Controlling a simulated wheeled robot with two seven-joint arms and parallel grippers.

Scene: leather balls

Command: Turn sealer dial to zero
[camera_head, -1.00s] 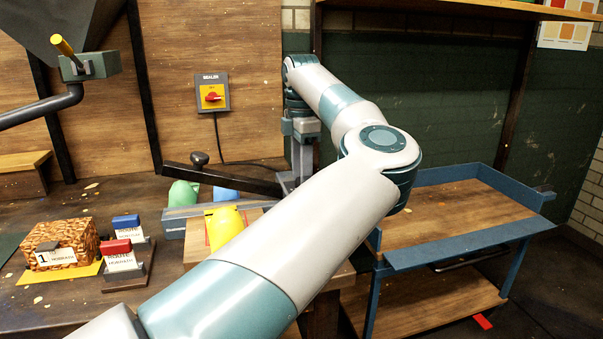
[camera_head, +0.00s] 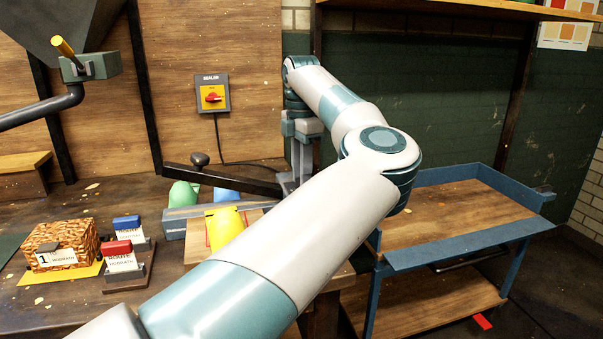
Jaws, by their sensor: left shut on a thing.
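The bench sealer has a grey bar (camera_head: 177,224) and a black lever arm (camera_head: 235,181) with a round knob (camera_head: 200,158). A wall box marked SEALER (camera_head: 213,80) carries a red rotary switch (camera_head: 213,97) on a yellow plate. My left gripper (camera_head: 301,176) points down by the grey upright at the right end of the lever arm. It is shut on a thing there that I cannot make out. My forearm hides the lower right part of the sealer, and no numbered dial shows there. My right gripper is not in view.
A yellow pouch (camera_head: 222,224), a green one (camera_head: 183,194) and a blue one (camera_head: 226,194) are around the sealer. A wicker basket (camera_head: 62,234) and stamp holders stand left on the bench. A blue-framed cart (camera_head: 465,250) with a bare top stands right.

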